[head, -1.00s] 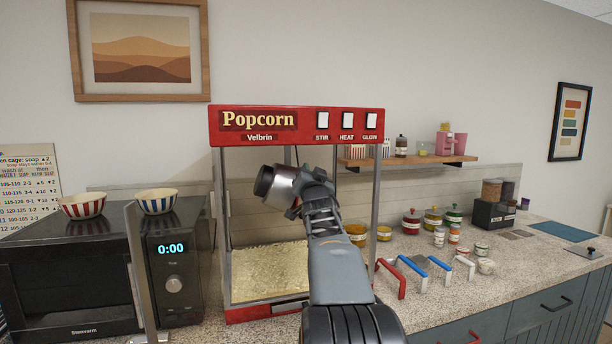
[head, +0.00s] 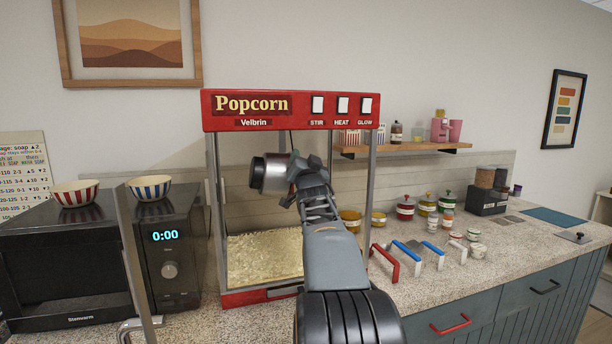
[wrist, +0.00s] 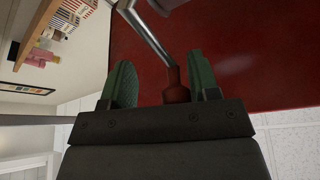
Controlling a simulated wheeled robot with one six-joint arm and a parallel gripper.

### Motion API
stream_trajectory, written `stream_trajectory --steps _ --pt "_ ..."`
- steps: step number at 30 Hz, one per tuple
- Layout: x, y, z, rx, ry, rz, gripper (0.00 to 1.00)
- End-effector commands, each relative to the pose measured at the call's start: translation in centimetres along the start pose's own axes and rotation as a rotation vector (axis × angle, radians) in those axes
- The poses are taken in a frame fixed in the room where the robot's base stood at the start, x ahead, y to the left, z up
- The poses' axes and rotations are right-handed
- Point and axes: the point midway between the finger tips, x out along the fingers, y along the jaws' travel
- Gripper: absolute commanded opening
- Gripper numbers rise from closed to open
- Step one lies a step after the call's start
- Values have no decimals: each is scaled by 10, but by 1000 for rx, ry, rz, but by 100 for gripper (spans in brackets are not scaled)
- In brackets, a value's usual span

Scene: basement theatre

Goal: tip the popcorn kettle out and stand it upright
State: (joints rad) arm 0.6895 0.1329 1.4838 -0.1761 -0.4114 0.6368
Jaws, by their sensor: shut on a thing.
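The popcorn kettle (head: 272,173) is a silver drum with a dark end. It hangs inside the popcorn machine (head: 290,108), lying on its side with the dark end facing left. My gripper (head: 308,182) is at its right side, partly hiding it. I cannot see into the kettle. Pale popcorn (head: 262,256) covers the machine's floor.
The machine's metal posts (head: 371,190) stand close around my arm. A microwave (head: 70,260) with two striped bowls is at left. Red, blue and white handles (head: 388,262) and several jars (head: 405,208) crowd the counter at right. A shelf (head: 405,149) hangs behind.

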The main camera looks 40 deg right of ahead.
Motion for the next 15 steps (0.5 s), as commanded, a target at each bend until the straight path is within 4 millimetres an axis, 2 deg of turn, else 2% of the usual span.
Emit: stream_trajectory --steps 8,15 --pt "-55 5 5 -2 -3 8 49" --pt "-99 1 5 -1 -5 4 49"
